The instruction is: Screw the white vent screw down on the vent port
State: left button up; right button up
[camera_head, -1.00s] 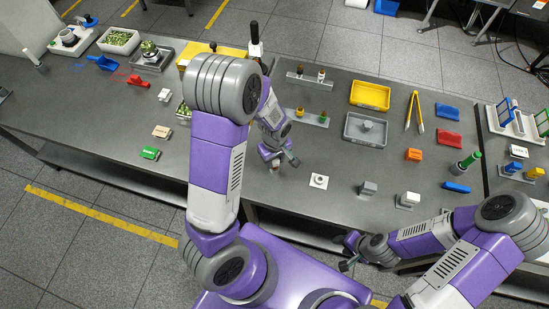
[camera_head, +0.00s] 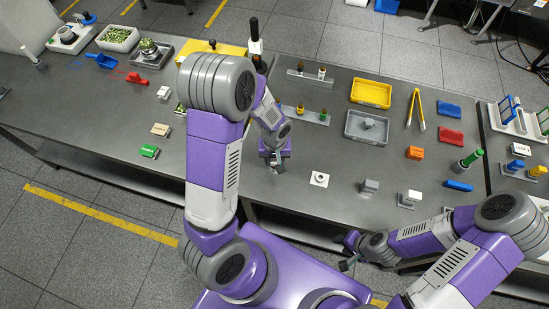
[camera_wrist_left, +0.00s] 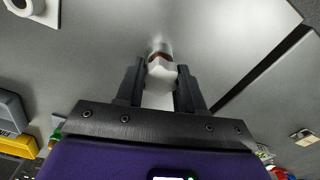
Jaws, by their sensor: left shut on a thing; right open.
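My left gripper (camera_head: 277,166) is at the table's front, left of a white square plate with a round centre (camera_head: 319,179). In the left wrist view its two dark fingers (camera_wrist_left: 160,88) are shut on a white piece (camera_wrist_left: 160,72), which I take for the vent screw. A reddish-brown band and a short grey cylindrical part (camera_wrist_left: 160,50) show just beyond it. I cannot tell whether that grey part is the vent port, or how far the screw is seated. My right gripper (camera_head: 346,264) is open and empty near the front edge, low in the head view.
The white plate also shows in the left wrist view (camera_wrist_left: 50,14). Grey and white blocks (camera_head: 369,187) stand to its right. A grey tray (camera_head: 350,134) and a yellow tray (camera_head: 371,105) lie farther back. A bottle rack (camera_head: 318,122) stands behind my left gripper.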

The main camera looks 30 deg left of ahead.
pick_arm(q)
jog(key=shift+m, duration=0.7)
jog(key=shift+f, duration=0.1)
jog(key=m, duration=0.7)
